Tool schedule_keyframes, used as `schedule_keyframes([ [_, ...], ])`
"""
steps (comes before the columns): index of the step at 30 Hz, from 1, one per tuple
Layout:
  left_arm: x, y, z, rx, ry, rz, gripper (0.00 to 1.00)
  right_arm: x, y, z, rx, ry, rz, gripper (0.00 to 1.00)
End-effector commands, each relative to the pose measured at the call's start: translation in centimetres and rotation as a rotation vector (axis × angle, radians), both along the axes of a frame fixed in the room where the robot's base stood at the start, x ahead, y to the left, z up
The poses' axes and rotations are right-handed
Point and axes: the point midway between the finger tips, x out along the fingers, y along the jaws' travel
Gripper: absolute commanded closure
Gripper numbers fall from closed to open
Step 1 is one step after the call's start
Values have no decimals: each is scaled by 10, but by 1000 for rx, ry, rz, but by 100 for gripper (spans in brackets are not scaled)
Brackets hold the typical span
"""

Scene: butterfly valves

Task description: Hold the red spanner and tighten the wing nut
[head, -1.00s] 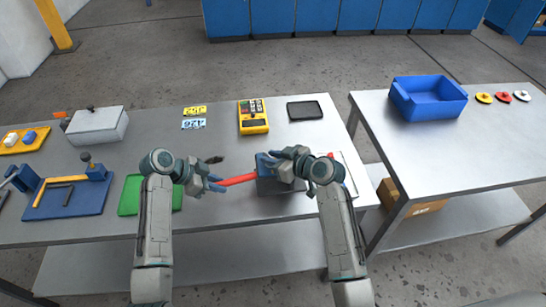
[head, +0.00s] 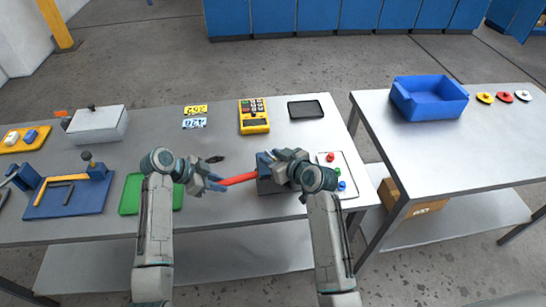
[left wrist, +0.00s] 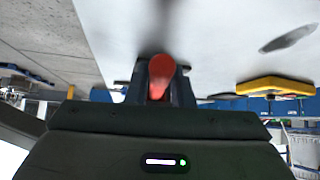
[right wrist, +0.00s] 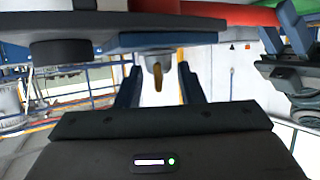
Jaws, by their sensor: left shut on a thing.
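The red spanner (head: 238,179) reaches from my left gripper (head: 217,184) to a grey block with a blue part (head: 267,186) on the table. My left gripper is shut on the spanner's end, which shows red between the jaws in the left wrist view (left wrist: 161,74). My right gripper (head: 275,160) is at the block, just right of the spanner's far end. In the right wrist view its fingers (right wrist: 159,84) stand apart. A grey piece with a brass-coloured stem (right wrist: 157,72) shows between them, probably the wing nut; contact cannot be told. In the head view my right gripper hides it.
A white tray with red, green and blue pieces (head: 350,163) lies right of the block. A green tray (head: 131,195) lies left, partly behind my left arm. A yellow meter (head: 254,117) and black tray (head: 306,110) lie behind. A blue bin (head: 428,98) stands on the right table.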

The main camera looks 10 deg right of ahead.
Motion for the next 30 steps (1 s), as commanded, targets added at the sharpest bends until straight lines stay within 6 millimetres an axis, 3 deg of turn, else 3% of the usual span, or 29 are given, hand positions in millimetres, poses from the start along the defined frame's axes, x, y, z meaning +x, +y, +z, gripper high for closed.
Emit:
schedule_keyframes([
  [13, 0, 0, 0, -1, 0, 0, 100, -8, -5, 4, -2, -1, 0, 59],
  [24, 0, 0, 0, -1, 0, 0, 100, -68, -40, 31, -3, -1, 0, 59],
  [30, 0, 0, 0, -1, 1, -1, 100, -89, -53, 42, -2, 0, 0, 59],
])
